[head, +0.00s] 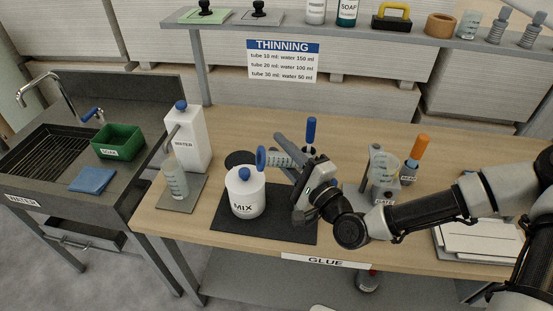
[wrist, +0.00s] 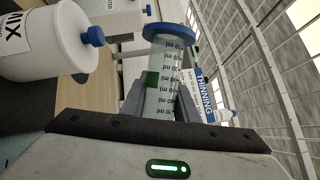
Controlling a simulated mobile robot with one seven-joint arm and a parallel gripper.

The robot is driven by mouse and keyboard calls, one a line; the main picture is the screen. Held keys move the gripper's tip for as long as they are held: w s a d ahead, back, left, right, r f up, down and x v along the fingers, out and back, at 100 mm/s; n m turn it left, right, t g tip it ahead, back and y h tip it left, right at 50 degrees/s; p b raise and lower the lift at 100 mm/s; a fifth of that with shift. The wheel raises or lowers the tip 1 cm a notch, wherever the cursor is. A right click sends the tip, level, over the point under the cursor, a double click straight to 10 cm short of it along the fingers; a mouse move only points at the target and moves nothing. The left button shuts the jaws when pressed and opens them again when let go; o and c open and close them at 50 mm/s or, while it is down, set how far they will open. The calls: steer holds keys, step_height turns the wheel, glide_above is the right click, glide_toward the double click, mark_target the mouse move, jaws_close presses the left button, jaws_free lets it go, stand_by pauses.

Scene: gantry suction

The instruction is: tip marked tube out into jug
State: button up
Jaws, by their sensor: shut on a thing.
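My gripper (head: 292,168) is shut on a clear graduated tube (head: 279,158), which lies nearly level in the jaws. The tube's blue ring end (head: 261,158) points left, above and to the right of the white MIX jug (head: 246,198). The wrist view shows the tube (wrist: 163,75) with black ml marks, a green patch and the blue ring (wrist: 170,31). I cannot tell whether liquid is inside. The jug stands upright on a dark mat (head: 285,226), with a blue knob on top; it shows at upper left in the wrist view (wrist: 40,45). Tube and jug appear apart.
A white WATER container (head: 189,140) and a clear beaker (head: 174,180) stand left of the jug. A blue-handled tool (head: 311,133) stands behind my gripper. A THINNING sign (head: 283,61) hangs behind.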

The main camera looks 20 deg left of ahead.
step_height(320, 180, up, 12)
steer(key=p, duration=0.6)
steer(key=shift+r, duration=0.2)
stand_by(0.3)
step_height(320, 180, down, 9)
steer(key=w+d+n+h+b, duration=0.1)
steer(key=n+h+b, duration=0.6)
steer(key=n, duration=0.7)
steer(key=shift+d+f+n+b, duration=0.2)
steer(key=shift+d+n+b, duration=0.1)
steer(key=shift+b, duration=0.15)
